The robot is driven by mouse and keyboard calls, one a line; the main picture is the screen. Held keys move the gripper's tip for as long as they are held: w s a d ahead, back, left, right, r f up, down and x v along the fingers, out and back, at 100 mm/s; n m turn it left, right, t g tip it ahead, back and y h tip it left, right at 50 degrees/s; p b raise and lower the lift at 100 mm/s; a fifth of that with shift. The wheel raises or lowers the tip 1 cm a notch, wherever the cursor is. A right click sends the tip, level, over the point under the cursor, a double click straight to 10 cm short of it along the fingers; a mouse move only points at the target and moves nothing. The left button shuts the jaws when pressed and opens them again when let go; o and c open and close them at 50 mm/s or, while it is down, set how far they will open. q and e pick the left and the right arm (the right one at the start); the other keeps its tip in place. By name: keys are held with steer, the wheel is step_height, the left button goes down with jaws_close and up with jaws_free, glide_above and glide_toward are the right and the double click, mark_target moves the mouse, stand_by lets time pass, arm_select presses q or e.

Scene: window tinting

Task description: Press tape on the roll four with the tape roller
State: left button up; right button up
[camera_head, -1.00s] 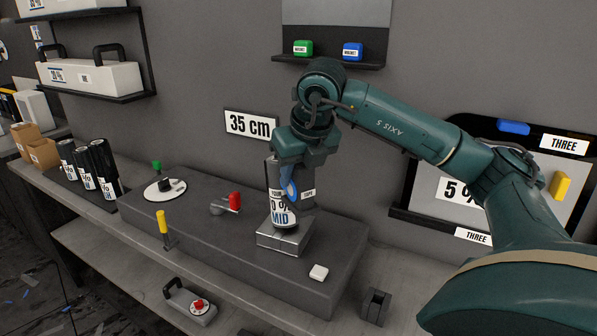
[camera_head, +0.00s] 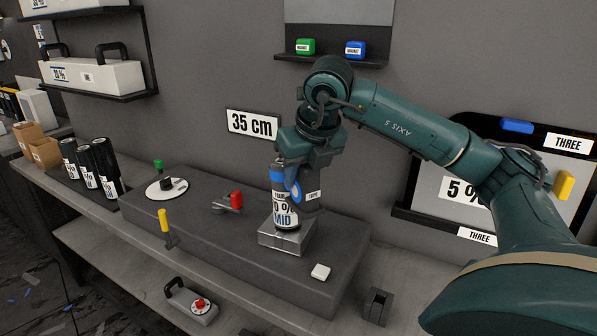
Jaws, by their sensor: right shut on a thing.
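The roll four (camera_head: 284,216) stands upright on a square metal holder (camera_head: 286,238) on the grey block. Its white label reads "MID" and a percentage, and a blue band (camera_head: 277,175) shows near its top. My right gripper (camera_head: 298,178) is beside the roll's upper right side, pointing down. It is shut on the tape roller (camera_head: 293,191), whose blue wheel lies against or just in front of the roll; I cannot tell if they touch. The gripper's fingers are mostly hidden. My left gripper is not in view.
The grey block (camera_head: 190,232) also carries a white dial (camera_head: 166,188), a red-handled lever (camera_head: 235,201) and a white button (camera_head: 320,271). A yellow-handled lever (camera_head: 165,222) stands at its front. Several black rolls (camera_head: 93,167) stand at left. A "35 cm" sign (camera_head: 252,123) is on the wall.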

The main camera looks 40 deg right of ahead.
mark_target(313, 188)
steer(key=shift+s+a+b, duration=0.2)
steer(key=shift+s+b, duration=0.15)
steer(key=shift+s, duration=0.75)
steer(key=shift+s+a+b, duration=0.2)
steer(key=shift+s+b, duration=0.15)
steer(key=shift+s, duration=0.75)
steer(key=shift+f, duration=0.1)
